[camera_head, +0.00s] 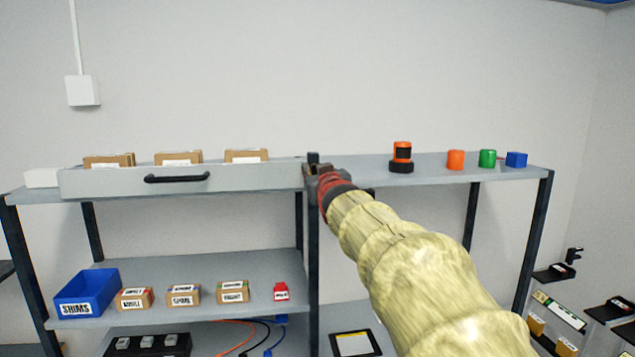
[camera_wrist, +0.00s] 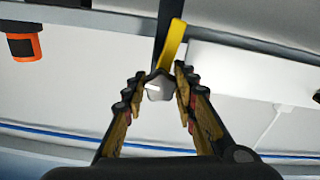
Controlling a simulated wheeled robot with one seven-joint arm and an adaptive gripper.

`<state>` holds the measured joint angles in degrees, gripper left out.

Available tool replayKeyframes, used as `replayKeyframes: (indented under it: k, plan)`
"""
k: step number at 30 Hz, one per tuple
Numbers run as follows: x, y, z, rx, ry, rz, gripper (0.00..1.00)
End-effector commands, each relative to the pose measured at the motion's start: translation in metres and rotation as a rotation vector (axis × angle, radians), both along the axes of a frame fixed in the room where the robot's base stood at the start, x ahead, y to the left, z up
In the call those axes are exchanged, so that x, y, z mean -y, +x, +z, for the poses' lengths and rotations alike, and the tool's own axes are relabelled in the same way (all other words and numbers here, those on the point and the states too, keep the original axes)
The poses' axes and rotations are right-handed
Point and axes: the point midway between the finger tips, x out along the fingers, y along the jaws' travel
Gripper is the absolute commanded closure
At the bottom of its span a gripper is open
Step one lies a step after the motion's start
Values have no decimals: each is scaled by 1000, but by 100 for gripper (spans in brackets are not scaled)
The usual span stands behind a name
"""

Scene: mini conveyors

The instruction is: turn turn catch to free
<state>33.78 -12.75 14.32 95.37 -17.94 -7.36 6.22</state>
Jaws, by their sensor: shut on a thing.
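The turn catch (camera_wrist: 158,88) shows in the wrist view as a small grey knob with a white line on it, between my fingertips. A yellow bar (camera_wrist: 173,45) runs up and slightly right from just behind the knob. My gripper (camera_wrist: 158,92) is shut on the knob, one finger on each side. In the head view my gripper (camera_head: 318,180) is at the right end of a grey panel (camera_head: 250,178) with a black handle (camera_head: 177,178). The catch is hidden there by my gripper and arm.
Several cardboard boxes (camera_head: 178,158) stand behind the panel. An orange-and-black lamp-like item (camera_head: 402,155), an orange block (camera_head: 455,160), a green block (camera_head: 487,158) and a blue cube (camera_head: 516,160) stand on the top shelf to the right. A blue SHIMS bin (camera_head: 85,294) is below.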

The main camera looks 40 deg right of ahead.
Motion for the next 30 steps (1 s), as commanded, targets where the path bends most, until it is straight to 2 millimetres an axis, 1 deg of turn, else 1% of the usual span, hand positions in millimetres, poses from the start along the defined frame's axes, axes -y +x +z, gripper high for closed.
replayKeyframes:
  k: [1, 9, 15, 21, 30]
  plan:
    - [0, 0, -4, -24, -33, 0, 100]
    - [0, 0, -3, -129, -202, 0, 100]
    - [1, 0, -4, -180, -282, -1, 100]
    - [2, 0, -5, -208, -321, 0, 100]
    - [3, 0, -7, -218, -328, -1, 100]
